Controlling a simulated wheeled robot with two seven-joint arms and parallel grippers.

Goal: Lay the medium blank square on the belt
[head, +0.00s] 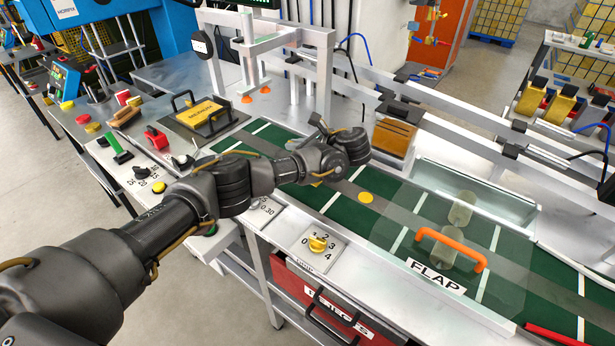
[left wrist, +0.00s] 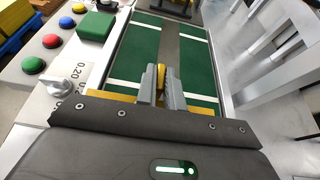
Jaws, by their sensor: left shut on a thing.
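My left gripper (left wrist: 161,88) is shut on a narrow yellow piece (left wrist: 161,73), seen edge-on between its fingers in the left wrist view. I take it for the medium blank; its full outline is hidden. In the head view my left arm reaches over the green belt (head: 284,139), and its hand hides the fingertips. A bit of yellow shows just below the hand there; I cannot tell if it is the held piece. The belt has white cross lines and a grey centre strip, and also shows in the left wrist view (left wrist: 131,47). My right gripper is out of view.
A round yellow disc or mark (head: 366,197) lies on the belt's centre strip. A clear flap cover with an orange handle (head: 451,249) stands over the belt to the right. A brown block (head: 393,138) is behind the belt. A dial (head: 318,243) is at the front edge.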

